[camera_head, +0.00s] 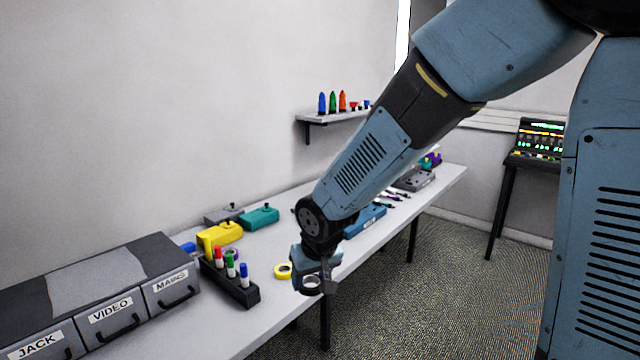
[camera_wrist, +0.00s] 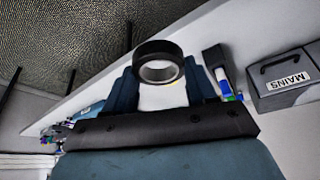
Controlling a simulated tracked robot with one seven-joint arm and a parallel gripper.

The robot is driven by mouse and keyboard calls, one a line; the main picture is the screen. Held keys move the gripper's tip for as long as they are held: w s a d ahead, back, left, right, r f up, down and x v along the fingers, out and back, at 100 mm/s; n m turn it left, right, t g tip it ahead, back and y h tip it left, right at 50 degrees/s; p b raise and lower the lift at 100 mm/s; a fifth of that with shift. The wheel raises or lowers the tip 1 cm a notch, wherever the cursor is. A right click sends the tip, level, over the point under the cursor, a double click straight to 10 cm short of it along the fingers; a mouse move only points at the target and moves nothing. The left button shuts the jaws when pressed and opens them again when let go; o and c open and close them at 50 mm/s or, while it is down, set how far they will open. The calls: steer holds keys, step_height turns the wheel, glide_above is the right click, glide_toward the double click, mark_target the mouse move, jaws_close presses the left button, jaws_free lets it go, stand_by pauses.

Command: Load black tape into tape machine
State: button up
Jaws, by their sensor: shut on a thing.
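My gripper (camera_head: 314,272) is shut on a black tape roll (camera_head: 312,291), held at the front edge of the long table. In the wrist view the black tape (camera_wrist: 158,47) sits as a dark ring at the ends of my gripper's fingers (camera_wrist: 161,80), with its hole facing the camera. I cannot tell for sure which object is the tape machine. A blue device (camera_head: 366,220) stands on the table behind my wrist, partly hidden by my arm.
A yellow tape roll (camera_head: 283,271) lies on the table (camera_head: 262,315) left of my gripper. A black marker holder (camera_head: 229,283), yellow box (camera_head: 220,233), teal box (camera_head: 260,217) and labelled drawer unit (camera_head: 120,262) stand further left. Bare tabletop lies between the holder and the front edge.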

steer(key=w+d+f+m+h, duration=0.1)
steer(key=w+d+f+m, duration=0.1)
steer(key=w+d+f, duration=0.4)
steer(key=w+d+f+m, duration=0.1)
steer(key=w+d+f, duration=0.1)
steer(key=w+d, duration=0.7)
steer(key=w+d+f+m+h, duration=0.15)
steer(key=w+d+f, duration=0.3)
steer(key=d, duration=0.55)
step_height(320, 180, down, 13)
steer(key=s, duration=0.2)
steer(key=shift+d+t+y, duration=0.3)
steer(key=shift+d+y, duration=0.05)
steer(key=shift+d, duration=0.1)
steer(key=shift+s, duration=0.1)
